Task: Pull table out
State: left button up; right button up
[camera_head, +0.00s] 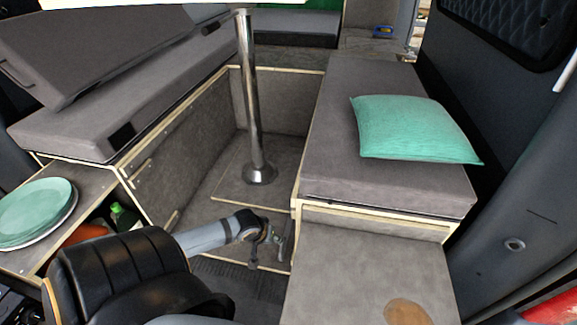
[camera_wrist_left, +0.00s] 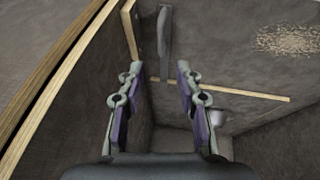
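A chrome table post (camera_head: 251,100) stands upright on the floor between two benches. A pale surface (camera_head: 150,4), apparently a tabletop, shows only as a strip along the head view's top edge. My left gripper (camera_head: 272,240) is low, beside the front end of the right bench box. In the left wrist view my left gripper (camera_wrist_left: 157,78) is open, with nothing between its fingers. A narrow grey upright piece (camera_wrist_left: 165,42) and a wooden strip (camera_wrist_left: 225,88) lie beyond the fingertips. I cannot tell if they belong to a table. My right gripper is not in view.
The right bench cushion (camera_head: 375,170) holds a green pillow (camera_head: 415,129). A grey panel (camera_head: 365,280) lies in front of it. On the left are a cushioned bench (camera_head: 120,110) and stacked green plates (camera_head: 35,210). A green bottle (camera_head: 124,217) sits in the opening below.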

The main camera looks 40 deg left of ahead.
aim_at(282, 246)
pick_arm(q)
jog(key=b+x, duration=0.1)
jog(key=x, duration=0.3)
jog(key=b+x, duration=0.1)
jog(key=x, duration=0.2)
jog(key=shift+s+f+b, duration=0.1)
jog(key=shift+s+b, duration=0.2)
jog(key=shift+b, duration=0.05)
jog(key=x, duration=0.2)
jog(key=shift+w+f, duration=0.2)
jog(key=shift+f, duration=0.2)
jog(key=shift+c, duration=0.6)
grip_shut()
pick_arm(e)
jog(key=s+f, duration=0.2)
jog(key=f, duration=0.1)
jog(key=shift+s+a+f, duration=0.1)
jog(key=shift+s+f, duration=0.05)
